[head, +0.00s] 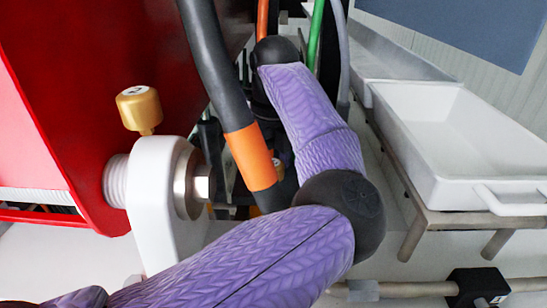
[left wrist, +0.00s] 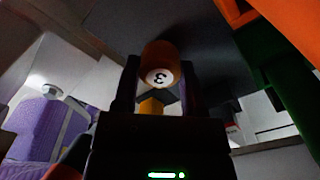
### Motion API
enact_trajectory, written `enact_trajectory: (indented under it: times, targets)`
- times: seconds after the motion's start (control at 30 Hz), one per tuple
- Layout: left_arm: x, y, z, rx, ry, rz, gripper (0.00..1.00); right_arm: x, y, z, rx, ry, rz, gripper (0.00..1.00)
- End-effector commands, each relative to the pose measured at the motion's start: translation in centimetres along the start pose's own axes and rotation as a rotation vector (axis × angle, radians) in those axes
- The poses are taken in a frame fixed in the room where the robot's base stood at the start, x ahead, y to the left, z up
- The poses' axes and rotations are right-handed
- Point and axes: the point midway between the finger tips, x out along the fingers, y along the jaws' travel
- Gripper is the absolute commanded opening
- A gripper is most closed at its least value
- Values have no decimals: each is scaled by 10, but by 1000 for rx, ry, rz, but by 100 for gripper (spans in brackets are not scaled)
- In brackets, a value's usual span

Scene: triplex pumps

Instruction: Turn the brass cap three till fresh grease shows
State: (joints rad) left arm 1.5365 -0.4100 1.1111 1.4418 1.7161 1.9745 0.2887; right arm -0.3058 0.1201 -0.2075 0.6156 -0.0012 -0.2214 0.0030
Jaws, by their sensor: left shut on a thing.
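The brass cap three (left wrist: 160,58) shows in the left wrist view, its white end disc with the "3" facing the camera. My left gripper (left wrist: 159,78) has one dark finger on each side of this cap and is shut on it. A yellow-orange part (left wrist: 151,106) shows just below the cap. No grease can be made out in the dim picture. In the head view my purple left arm reaches forward, and its gripper is hidden among dark parts. Another brass cap (head: 140,107) stands at the left on a white housing (head: 157,190); its mark is too small to read. My right gripper is in neither view.
A red panel (head: 75,90) fills the left. A thick black hose with an orange sleeve (head: 250,157) hangs close beside my left arm. Orange and green hoses (head: 316,38) run at the top. A white tray (head: 450,150) stands on a rack at the right.

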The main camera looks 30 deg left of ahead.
Motion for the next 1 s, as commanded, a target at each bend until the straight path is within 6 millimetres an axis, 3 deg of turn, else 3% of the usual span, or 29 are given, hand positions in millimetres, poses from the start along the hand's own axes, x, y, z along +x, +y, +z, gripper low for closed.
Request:
enact_trajectory:
  times: [0.4,1.0]
  targets:
    - [-1,0,0,186,-2,0,0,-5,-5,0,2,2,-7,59]
    - [0,0,0,217,-3,-1,0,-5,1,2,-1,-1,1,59]
